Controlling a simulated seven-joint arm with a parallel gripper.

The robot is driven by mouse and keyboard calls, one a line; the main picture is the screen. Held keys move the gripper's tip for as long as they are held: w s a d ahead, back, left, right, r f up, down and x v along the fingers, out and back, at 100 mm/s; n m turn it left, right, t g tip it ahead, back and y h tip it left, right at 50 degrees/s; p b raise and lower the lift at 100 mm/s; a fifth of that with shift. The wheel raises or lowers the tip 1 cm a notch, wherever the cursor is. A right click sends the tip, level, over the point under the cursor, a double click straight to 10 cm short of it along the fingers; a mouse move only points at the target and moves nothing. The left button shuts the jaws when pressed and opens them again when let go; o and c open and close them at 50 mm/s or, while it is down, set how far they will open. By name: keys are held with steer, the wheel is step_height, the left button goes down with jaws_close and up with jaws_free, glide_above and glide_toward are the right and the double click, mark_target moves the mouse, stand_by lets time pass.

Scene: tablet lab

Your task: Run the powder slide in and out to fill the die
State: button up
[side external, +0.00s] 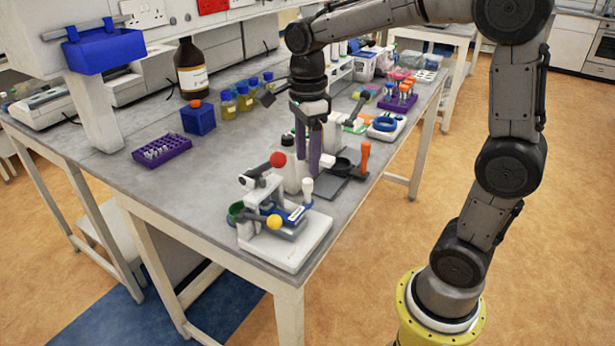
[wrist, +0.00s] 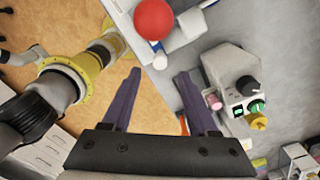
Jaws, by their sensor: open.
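A small tablet press on a white base (side external: 313,243) stands at the table's near corner in the side view. It has a red ball knob (side external: 277,159), a yellow ball knob (side external: 273,222), an upright white-topped handle (side external: 307,190) and a blue part (side external: 293,213). I cannot tell which part is the powder slide; the die is not distinguishable. My gripper (side external: 308,168) points down behind the press, its purple fingers apart and empty. In the wrist view, the open gripper (wrist: 158,74) has the red knob (wrist: 153,18) beyond its fingertips.
A grey box with a green display (wrist: 237,92) is right of the fingers in the wrist view. An orange-handled tool (side external: 365,160) stands near the table's right edge. A purple rack (side external: 161,150) and blue box (side external: 198,118) sit left. The grey tabletop (side external: 200,190) is clear left of the press.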

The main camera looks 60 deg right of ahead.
mark_target(308, 180)
step_height(308, 180, down, 6)
steer(key=shift+r, duration=0.15)
stand_by(0.3)
jaws_close()
stand_by(1.3)
